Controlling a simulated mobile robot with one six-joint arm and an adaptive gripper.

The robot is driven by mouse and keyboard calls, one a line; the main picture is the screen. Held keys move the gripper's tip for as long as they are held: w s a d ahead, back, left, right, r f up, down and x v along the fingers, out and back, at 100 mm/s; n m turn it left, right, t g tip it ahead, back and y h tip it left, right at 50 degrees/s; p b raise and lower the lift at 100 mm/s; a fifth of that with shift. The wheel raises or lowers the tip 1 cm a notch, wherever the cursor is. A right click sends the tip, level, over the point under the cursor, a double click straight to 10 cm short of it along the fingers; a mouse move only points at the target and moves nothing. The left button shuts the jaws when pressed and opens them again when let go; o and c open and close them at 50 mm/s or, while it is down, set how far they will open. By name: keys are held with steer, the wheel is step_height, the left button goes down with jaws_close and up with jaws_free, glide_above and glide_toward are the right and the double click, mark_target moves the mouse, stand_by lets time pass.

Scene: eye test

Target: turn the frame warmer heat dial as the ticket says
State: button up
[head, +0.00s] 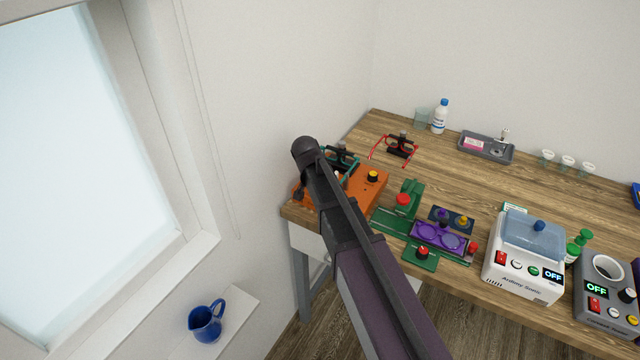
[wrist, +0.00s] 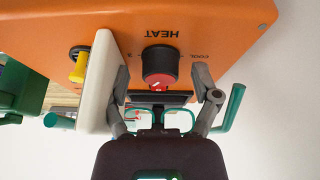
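The frame warmer (head: 369,195) is an orange box at the left end of the bench, partly behind my arm. In the wrist view its orange face (wrist: 225,22) shows upside-down "HEAT" lettering. Its heat dial (wrist: 160,62) is a black round knob with a red face at its lower side; the exact setting cannot be read. My gripper (wrist: 163,76) is open, one finger on each side of the dial with visible gaps. In the head view my arm hides the dial and the fingers. No ticket text is readable.
A yellow-and-black knob (wrist: 78,66) sits beside a white panel (wrist: 98,82). Teal glasses (wrist: 160,116) are close behind the fingers. A green device (head: 405,203), purple tray (head: 437,246) and white ultrasonic cleaner (head: 520,280) stand to the right. Red glasses (head: 400,148) are behind.

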steer(key=shift+n, duration=0.4)
